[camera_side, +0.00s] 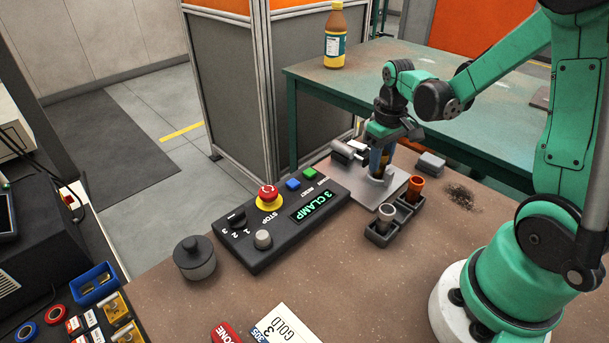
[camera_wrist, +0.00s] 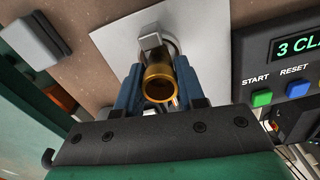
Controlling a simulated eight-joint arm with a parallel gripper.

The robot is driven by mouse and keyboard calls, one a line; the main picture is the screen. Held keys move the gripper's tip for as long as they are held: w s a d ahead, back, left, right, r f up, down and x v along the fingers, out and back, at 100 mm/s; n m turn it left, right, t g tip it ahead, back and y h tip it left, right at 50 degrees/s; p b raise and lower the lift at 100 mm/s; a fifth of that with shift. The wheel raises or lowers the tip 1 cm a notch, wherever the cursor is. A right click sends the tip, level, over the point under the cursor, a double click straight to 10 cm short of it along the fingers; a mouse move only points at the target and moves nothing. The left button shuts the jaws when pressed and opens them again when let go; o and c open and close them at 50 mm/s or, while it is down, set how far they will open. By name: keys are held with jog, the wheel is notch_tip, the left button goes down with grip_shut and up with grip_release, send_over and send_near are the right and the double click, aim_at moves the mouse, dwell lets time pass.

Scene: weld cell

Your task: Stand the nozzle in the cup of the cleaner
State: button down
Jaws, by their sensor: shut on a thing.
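My gripper (camera_side: 380,165) points down over the pale plate of the cleaner (camera_side: 345,186). Its blue fingers are shut on a brass-coloured nozzle, whose open round end (camera_wrist: 160,88) faces the camera in the wrist view. The nozzle looks roughly upright between the fingers. In the side view the fingers mostly hide it. The cleaner's plate (camera_wrist: 112,42) lies beyond the nozzle in the wrist view, with a small grey block on it. The cup is largely hidden behind the nozzle and fingers. I cannot tell whether the nozzle's lower end is inside it.
A control box (camera_side: 290,228) stands left. A grey block (camera_side: 430,163) and dark shavings (camera_side: 461,195) lie right. The front bench is clear in the middle.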

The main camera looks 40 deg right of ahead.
jog(key=shift+f, duration=0.15)
jog(key=c, duration=0.5)
grip_release()
notch_tip(320, 180, up, 12)
jog(key=a+t, duration=0.2)
jog(key=a, duration=0.2)
jog(key=s+a+f+n+t, duration=0.1)
jog(key=a+t, duration=0.1)
jog(key=a, duration=0.3)
jog(key=a+t, duration=0.3)
jog(key=a, duration=0.1)
jog(key=shift+s+a+f+n, duration=0.2)
jog(key=shift+a+f+n, duration=0.05)
jog(key=shift+f+n, duration=0.15)
